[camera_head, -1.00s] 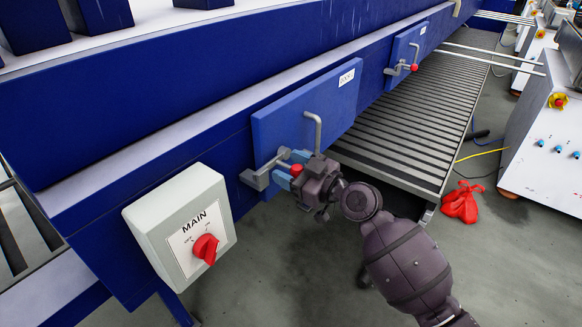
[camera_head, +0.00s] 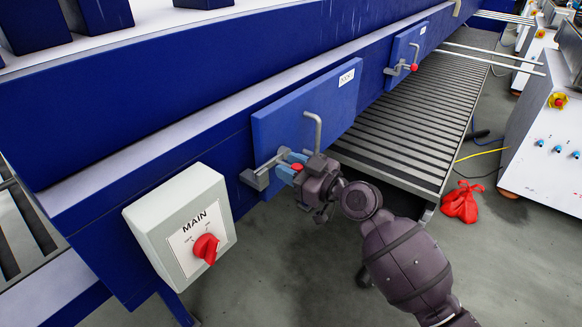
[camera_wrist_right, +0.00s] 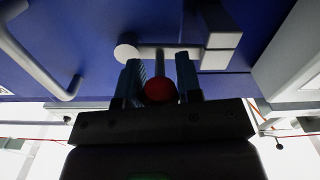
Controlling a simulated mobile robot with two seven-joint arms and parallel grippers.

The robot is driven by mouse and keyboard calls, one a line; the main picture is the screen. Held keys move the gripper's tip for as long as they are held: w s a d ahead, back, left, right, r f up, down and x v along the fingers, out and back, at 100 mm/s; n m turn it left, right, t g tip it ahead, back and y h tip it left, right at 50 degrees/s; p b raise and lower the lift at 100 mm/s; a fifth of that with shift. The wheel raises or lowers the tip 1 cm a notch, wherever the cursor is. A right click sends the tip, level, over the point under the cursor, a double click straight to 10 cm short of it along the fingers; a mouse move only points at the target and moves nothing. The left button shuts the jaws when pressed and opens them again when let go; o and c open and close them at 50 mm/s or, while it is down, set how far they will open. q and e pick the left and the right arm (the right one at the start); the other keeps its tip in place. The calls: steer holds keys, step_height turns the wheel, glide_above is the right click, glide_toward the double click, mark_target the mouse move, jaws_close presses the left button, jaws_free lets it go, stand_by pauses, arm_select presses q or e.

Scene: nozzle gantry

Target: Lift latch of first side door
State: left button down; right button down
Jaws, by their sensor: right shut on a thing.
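The first side door (camera_head: 333,101) is a blue panel with a white label and a grey bent handle (camera_head: 317,131). Its grey latch (camera_head: 262,172) sits at the door's lower left and ends in a red knob (camera_head: 297,167). My right gripper (camera_head: 289,168) is at the latch, its blue fingers on either side of the knob end. In the right wrist view the red knob (camera_wrist_right: 160,90) and the latch rod lie between the two fingers (camera_wrist_right: 160,85). The gripper body hides part of the door's lower edge. My left gripper is not in view.
A white MAIN switch box (camera_head: 180,235) with a red knob stands left of the door. A second side door (camera_head: 405,55) with its own red-knobbed latch is farther along.

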mark_target(278, 139)
steer(key=m, duration=0.1)
steer(key=r+m, duration=0.1)
steer(key=shift+m, duration=0.4)
steer(key=m, duration=0.1)
steer(key=m+p, duration=0.1)
steer(key=shift+w+d+r+m, duration=0.2)
steer(key=shift+r+m, duration=0.1)
steer(key=shift+r, duration=0.1)
steer(key=m, duration=0.3)
steer(key=r+m+p, duration=0.1)
steer(key=shift+w+d+m, duration=0.2)
steer(key=shift+w+m, duration=0.1)
steer(key=shift+w, duration=0.1)
steer(key=shift+w+d+r+m+p, duration=0.15)
steer(key=shift+m+p, duration=0.15)
steer(key=shift+m, duration=0.6)
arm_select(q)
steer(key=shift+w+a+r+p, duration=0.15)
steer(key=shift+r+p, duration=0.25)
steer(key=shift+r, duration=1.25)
arm_select(e)
steer(key=shift+w+d+r+m, duration=0.1)
steer(key=shift+w+d+m, duration=0.1)
steer(key=shift+m, duration=0.65)
steer(key=shift+w+d+m, duration=0.1)
steer(key=shift+w+m, duration=0.1)
steer(key=shift+m, duration=0.65)
